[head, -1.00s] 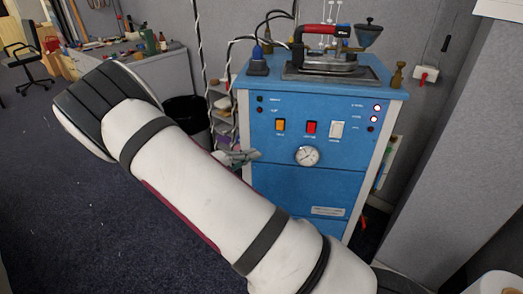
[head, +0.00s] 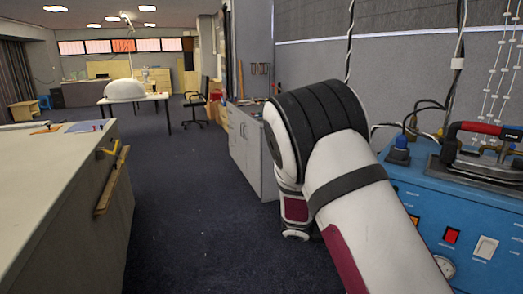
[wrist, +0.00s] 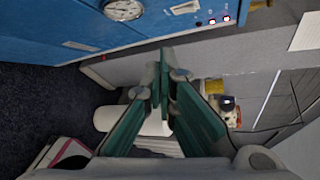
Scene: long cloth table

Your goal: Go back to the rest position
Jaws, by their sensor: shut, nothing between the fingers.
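My gripper (wrist: 166,78) shows in the wrist view, with its green-sided fingers together and nothing held between them. It is near the front of a blue machine (wrist: 75,35), whose gauge and lit red lamps are at the top of that view. I cannot tell the exact gap between the fingers and the machine. In the head view my white arm rises at the right, bent at a dark ribbed joint, and passes in front of the blue machine (head: 462,205). My gripper is out of sight in the head view.
An iron with a red handle (head: 485,150) stands on the machine. A long table (head: 50,165) with a wooden rail is at the left. A grey cabinet (head: 245,150) stands behind my arm. Dark carpet (head: 195,230) lies clear between them. A white roll (wrist: 110,117) is behind the fingers.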

